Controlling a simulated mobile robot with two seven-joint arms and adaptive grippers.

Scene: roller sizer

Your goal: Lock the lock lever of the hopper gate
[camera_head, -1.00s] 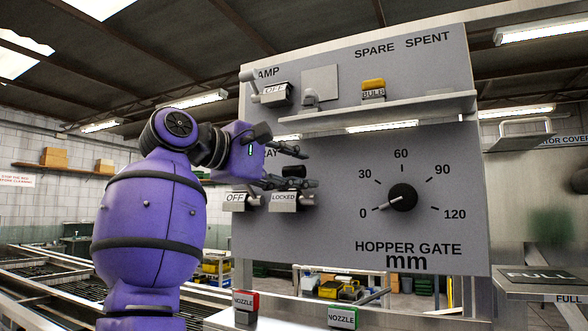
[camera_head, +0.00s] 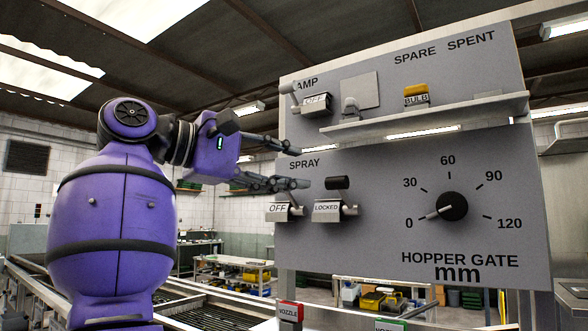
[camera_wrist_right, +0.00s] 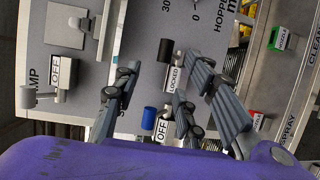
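The lock lever of the hopper gate has a black handle (camera_head: 337,183), which stands above its plate marked LOCKED (camera_head: 327,208) on the grey control panel (camera_head: 390,240). In the right wrist view, the black handle (camera_wrist_right: 166,50) and LOCKED plate (camera_wrist_right: 175,78) show beyond the fingers. My right gripper (camera_head: 302,165) is open, with its fingers spread and pointing right. Its fingertips are left of the black handle, and a gap shows between them in the picture. It looks empty in the wrist view (camera_wrist_right: 163,75). My left gripper is not in view.
Left of the lock lever is the spray lever plate, marked OFF (camera_head: 279,209); its blue handle (camera_wrist_right: 150,115) shows in the wrist view. The hopper gate dial (camera_head: 453,206) points near 0. A shelf (camera_head: 430,118) juts out above, with a lamp lever (camera_head: 316,103) at upper left.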

